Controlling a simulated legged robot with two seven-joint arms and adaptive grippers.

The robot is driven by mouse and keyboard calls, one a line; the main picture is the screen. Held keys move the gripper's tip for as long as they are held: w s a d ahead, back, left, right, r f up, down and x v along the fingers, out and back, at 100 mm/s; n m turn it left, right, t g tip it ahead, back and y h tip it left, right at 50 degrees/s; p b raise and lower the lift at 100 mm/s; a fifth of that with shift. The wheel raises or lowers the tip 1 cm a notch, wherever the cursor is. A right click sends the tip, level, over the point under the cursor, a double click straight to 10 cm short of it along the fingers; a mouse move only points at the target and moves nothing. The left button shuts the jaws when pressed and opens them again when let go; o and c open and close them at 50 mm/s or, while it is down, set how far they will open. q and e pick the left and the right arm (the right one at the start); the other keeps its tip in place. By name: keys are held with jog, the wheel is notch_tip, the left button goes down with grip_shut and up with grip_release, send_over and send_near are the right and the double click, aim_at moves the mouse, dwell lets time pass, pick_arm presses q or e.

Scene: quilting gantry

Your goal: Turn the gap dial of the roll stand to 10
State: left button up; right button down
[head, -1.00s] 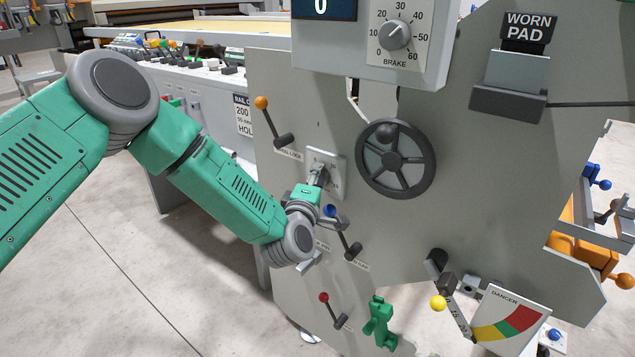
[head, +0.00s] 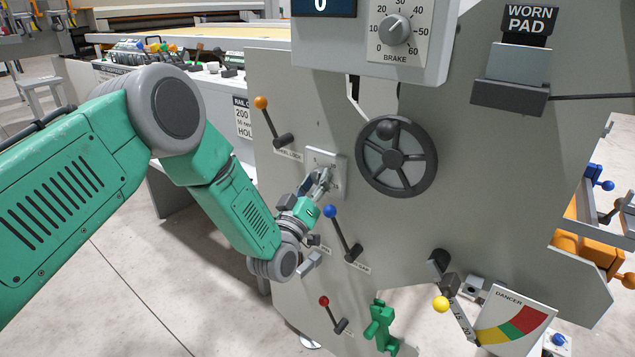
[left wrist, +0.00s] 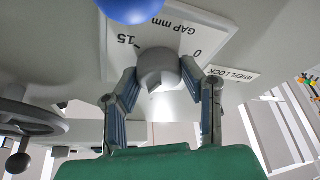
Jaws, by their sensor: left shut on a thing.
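The gap dial is a grey round knob (left wrist: 158,66) on a pale plate lettered "GAP mm", with 15 and 0 readable, in the left wrist view. In the head view its plate (head: 338,163) is on the grey side panel, left of the spoked handwheel. My left gripper (head: 320,180) comes up to the plate from below left. In the left wrist view its two fingers (left wrist: 159,73) are shut on the knob, one on each side. The fingers hide much of the dial in the head view, and I cannot read its setting. My right gripper is not in view.
A blue-tipped lever (head: 331,212) stands close to my left gripper, and its ball fills the top of the wrist view. An orange-tipped lever (head: 262,104) is up left. The black handwheel (head: 397,157) is just right. A red-tipped lever (head: 325,301) is below.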

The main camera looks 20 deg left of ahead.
pick_arm(q)
jog(key=m+h, duration=0.1)
jog(key=m, duration=0.1)
jog(key=m+h, duration=0.1)
jog(key=m, duration=0.1)
jog(key=f+m+h, duration=0.1)
jog(key=m, duration=0.1)
jog(key=shift+s+m+g, duration=0.1)
jog(key=shift+m+g, duration=0.2)
jog(key=shift+m, duration=0.1)
jog(key=shift+m+h, duration=0.3)
jog(key=shift+h, duration=0.1)
jog(key=o, duration=1.1)
jog(key=shift+o, duration=0.2)
jog(key=shift+r, duration=0.2)
jog(key=v, duration=1.2)
